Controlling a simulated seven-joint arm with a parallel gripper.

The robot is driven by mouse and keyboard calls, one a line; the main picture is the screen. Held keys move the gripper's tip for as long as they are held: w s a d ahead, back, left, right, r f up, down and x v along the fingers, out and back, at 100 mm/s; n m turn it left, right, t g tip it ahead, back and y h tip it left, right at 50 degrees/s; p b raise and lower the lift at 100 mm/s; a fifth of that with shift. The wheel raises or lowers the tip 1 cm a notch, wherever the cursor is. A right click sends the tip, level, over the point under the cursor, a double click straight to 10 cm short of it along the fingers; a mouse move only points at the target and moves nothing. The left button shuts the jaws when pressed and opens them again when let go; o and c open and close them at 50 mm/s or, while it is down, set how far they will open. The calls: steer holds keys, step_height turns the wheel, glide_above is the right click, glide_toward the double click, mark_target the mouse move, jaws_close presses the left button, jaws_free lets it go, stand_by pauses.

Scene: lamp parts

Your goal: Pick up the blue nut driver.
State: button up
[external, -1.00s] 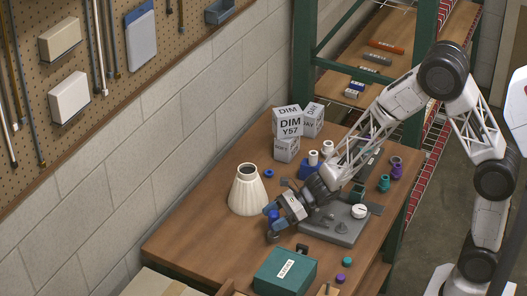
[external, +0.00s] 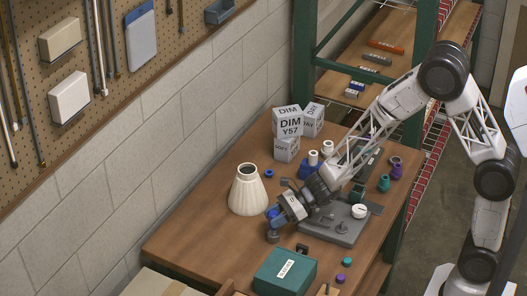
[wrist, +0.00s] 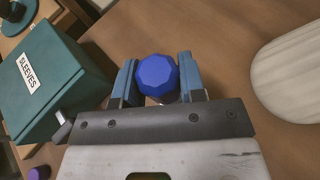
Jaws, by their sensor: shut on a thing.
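The blue nut driver (wrist: 157,75) shows in the wrist view as a faceted blue piece between the two fingers of my gripper (wrist: 158,80). My gripper is shut on it. In the external view my gripper (external: 274,218) is low over the table, just right of the cream lampshade, and a bit of the blue driver (external: 272,211) shows at the fingers. Most of the driver's length is hidden by the gripper. A dark round piece (external: 272,237) is just below the fingers; I cannot tell if it belongs to the driver.
The cream lampshade (external: 247,191) stands close to the left of my gripper. A green SLEEVES box (external: 285,272) is in front, and a grey fixture plate (external: 338,226) is to the right. White DIM boxes (external: 287,123) stand at the back. Bare wood lies at the table's left (external: 190,238).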

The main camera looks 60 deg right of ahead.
mark_target(275, 213)
steer(key=shift+r, duration=0.15)
steer(key=shift+r, duration=1.7)
steer(key=s+d+r, duration=0.1)
steer(key=s+d, duration=0.2)
steer(key=s, duration=1.2)
steer(key=shift+s, duration=0.35)
steer(key=shift+r, duration=0.1)
